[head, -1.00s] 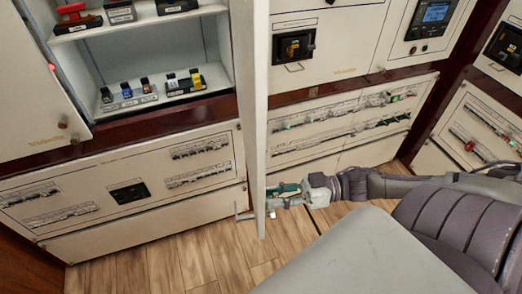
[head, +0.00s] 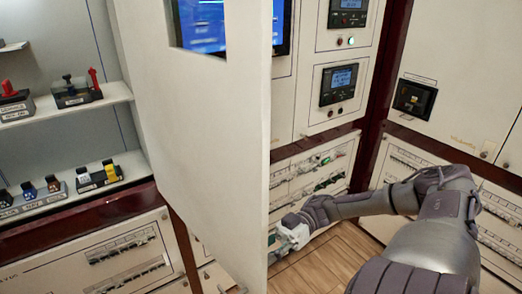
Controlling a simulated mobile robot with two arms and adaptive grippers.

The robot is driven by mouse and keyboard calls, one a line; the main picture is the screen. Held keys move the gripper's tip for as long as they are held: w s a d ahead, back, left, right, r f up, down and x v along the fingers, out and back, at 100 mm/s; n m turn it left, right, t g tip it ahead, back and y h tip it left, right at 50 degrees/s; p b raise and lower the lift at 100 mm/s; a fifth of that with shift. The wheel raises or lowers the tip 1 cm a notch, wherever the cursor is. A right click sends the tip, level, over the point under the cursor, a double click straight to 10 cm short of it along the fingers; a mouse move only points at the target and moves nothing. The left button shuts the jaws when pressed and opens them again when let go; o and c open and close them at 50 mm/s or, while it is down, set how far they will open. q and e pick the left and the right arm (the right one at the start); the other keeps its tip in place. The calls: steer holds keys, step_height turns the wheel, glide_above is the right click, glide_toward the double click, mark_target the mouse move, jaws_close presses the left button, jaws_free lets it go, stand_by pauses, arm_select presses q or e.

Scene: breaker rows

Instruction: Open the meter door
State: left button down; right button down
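A tall white door panel (head: 205,120) stands swung out from the cabinet front, with a window cut-out near its top showing a blue screen behind. No label on it is readable. My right gripper (head: 283,240) is at the low part of the door's near vertical edge. Its fingers are partly hidden by the door, so I cannot tell whether they are shut on it. A small grey part shows left of the edge at the bottom. My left gripper is not in view.
Open shelves (head: 75,108) with several small devices are at the left. Panels with a meter display (head: 338,82) and breaker rows (head: 315,170) stand behind at the right. A strip of wooden floor (head: 335,262) is clear below my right arm.

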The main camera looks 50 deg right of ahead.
steer(key=shift+s+f, duration=0.1)
steer(key=shift+f, duration=0.1)
steer(key=c, duration=0.9)
jaws_free()
steer(key=shift+r, duration=0.1)
steer(key=s+d, duration=0.1)
steer(key=d, duration=1.1)
steer(key=shift+s, duration=0.25)
